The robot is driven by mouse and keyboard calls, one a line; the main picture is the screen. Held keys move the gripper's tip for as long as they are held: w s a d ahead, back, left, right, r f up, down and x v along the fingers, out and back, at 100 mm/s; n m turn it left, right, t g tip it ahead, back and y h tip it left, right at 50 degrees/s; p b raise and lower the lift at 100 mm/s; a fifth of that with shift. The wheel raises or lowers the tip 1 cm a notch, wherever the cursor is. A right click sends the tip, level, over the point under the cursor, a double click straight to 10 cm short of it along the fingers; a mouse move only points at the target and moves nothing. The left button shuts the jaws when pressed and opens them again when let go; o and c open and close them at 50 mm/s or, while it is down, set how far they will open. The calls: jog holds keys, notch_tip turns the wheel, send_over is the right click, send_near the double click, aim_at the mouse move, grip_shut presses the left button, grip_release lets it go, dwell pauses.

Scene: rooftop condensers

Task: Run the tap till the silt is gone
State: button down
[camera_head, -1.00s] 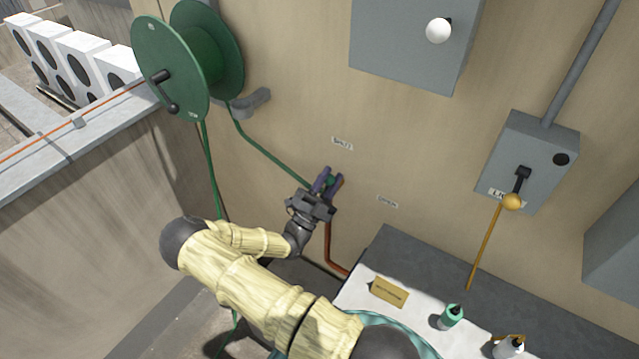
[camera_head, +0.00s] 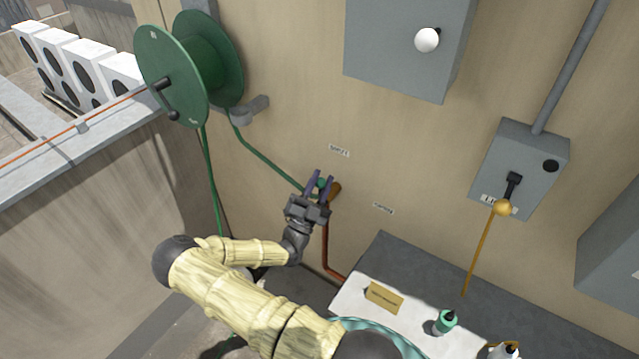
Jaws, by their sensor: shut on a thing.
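The tap (camera_head: 335,190) is on the beige wall, at the top of a copper pipe (camera_head: 327,262). A brownish part of it shows just right of my fingers, and a small green part shows between them. My gripper (camera_head: 320,183) has its purple fingers shut on the tap's handle; the fingers hide most of it. A green hose (camera_head: 262,158) runs from the reel down to the tap. No water or silt can be made out.
A green hose reel (camera_head: 182,70) is on the wall at upper left. A white-topped bench (camera_head: 350,298) at lower right holds a tan card (camera_head: 384,297), a green-capped bottle (camera_head: 445,322) and a white bottle (camera_head: 503,351). A grey switch box (camera_head: 520,170) has a lever with a yellow ball.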

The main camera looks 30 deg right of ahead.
jog(key=c, duration=1.1)
grip_release()
jog(key=shift+w+f, duration=0.1)
jog(key=shift+f, duration=0.1)
jog(key=shift+c, duration=0.2)
jog(key=shift+r, duration=0.1)
jog(key=shift+a, duration=0.1)
jog(key=b+v, duration=0.6)
jog(key=v, duration=1.1)
jog(key=shift+b, duration=0.35)
jog(key=shift+a, duration=0.1)
